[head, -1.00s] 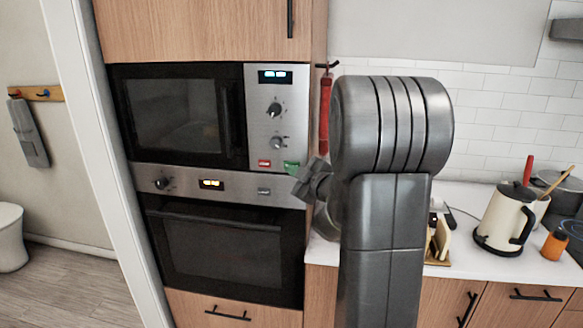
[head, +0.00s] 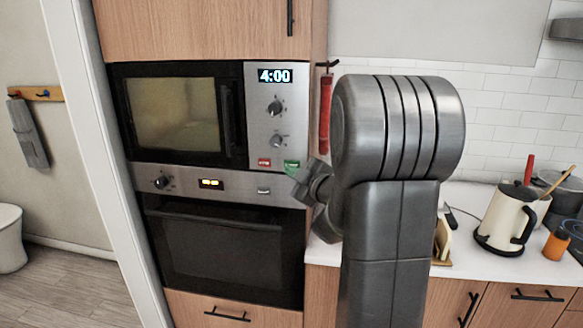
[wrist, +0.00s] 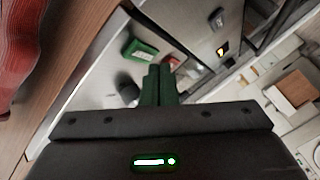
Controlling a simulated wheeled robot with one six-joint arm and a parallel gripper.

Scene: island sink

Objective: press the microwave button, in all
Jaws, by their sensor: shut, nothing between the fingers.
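The microwave (head: 176,112) is built into a tall wood cabinet, with a steel control panel at its right. Its display (head: 274,76) reads 4:00 and its window is lit. A red button (head: 264,162) and a green button (head: 291,166) sit low on the panel. In the wrist view the green button (wrist: 140,50) and the red button (wrist: 172,62) lie just beyond my gripper (wrist: 158,72). Its dark green fingers are shut together, with nothing between them. The fingertips are close to the green button; I cannot tell whether they touch it.
The oven (head: 225,250) is below the microwave. A red cloth-like item (head: 325,112) hangs beside the cabinet, close to my arm. The counter at right holds a cream kettle (head: 505,218) and an orange jar (head: 553,245). The floor at left is free.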

